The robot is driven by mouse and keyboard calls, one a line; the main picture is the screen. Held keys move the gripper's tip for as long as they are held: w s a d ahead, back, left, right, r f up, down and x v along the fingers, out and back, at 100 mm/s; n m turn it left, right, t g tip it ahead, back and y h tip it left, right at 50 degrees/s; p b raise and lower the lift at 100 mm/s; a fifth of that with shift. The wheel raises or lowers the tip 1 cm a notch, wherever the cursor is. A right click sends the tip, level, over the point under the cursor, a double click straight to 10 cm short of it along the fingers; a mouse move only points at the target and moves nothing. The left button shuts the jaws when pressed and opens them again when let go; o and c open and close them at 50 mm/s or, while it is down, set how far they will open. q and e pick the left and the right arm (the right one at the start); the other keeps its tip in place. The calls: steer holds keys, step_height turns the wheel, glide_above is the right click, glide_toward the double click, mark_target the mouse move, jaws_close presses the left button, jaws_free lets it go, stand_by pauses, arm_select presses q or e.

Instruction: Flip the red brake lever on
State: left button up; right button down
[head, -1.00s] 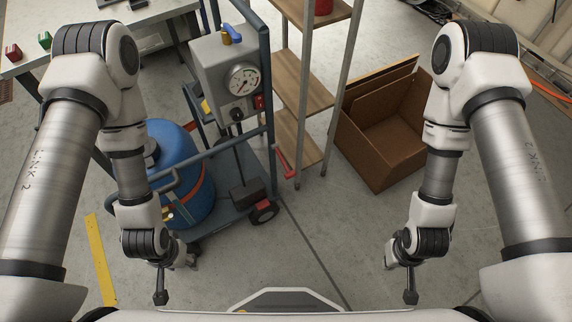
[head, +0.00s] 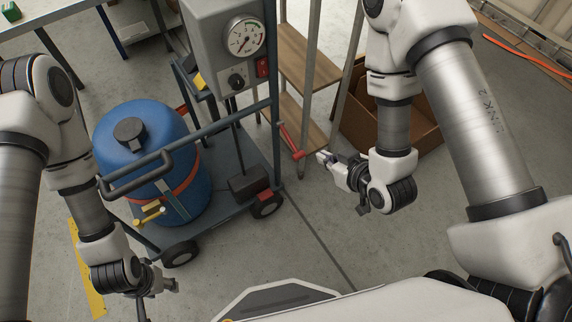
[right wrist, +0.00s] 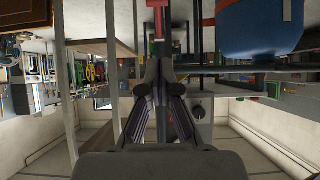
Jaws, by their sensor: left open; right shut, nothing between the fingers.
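The red brake lever (head: 289,138) sticks out from the right post of the blue-grey cart (head: 277,110) and slants down to the right. My right gripper (head: 321,157) is shut and empty, just right of the lever's lower end, with a small gap seeming to lie between them. In the right wrist view, which looks upside down, the closed fingers (right wrist: 158,68) point toward a red part at the top that looks like the lever (right wrist: 157,8). My left gripper (head: 170,285) is open and empty, low at the left, in front of the cart.
The cart carries a blue tank (head: 140,150) and a grey gauge box (head: 228,45) with a red switch (head: 262,67). A wooden shelf rack (head: 305,65) and a cardboard box (head: 425,120) stand behind my right arm. The floor (head: 330,225) before the cart is clear.

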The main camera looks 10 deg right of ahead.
steer(key=shift+w, duration=0.1)
stand_by(0.3)
steer(key=b, duration=0.2)
glide_toward(296, 150)
steer(key=w, duration=0.3)
steer(key=f, duration=0.1)
steer(key=w+a+f+b, duration=0.1)
steer(key=f, duration=0.1)
steer(key=shift+w+a, duration=0.1)
steer(key=shift+a, duration=0.1)
steer(key=shift+w+f, duration=0.1)
steer(key=shift+f, duration=0.25)
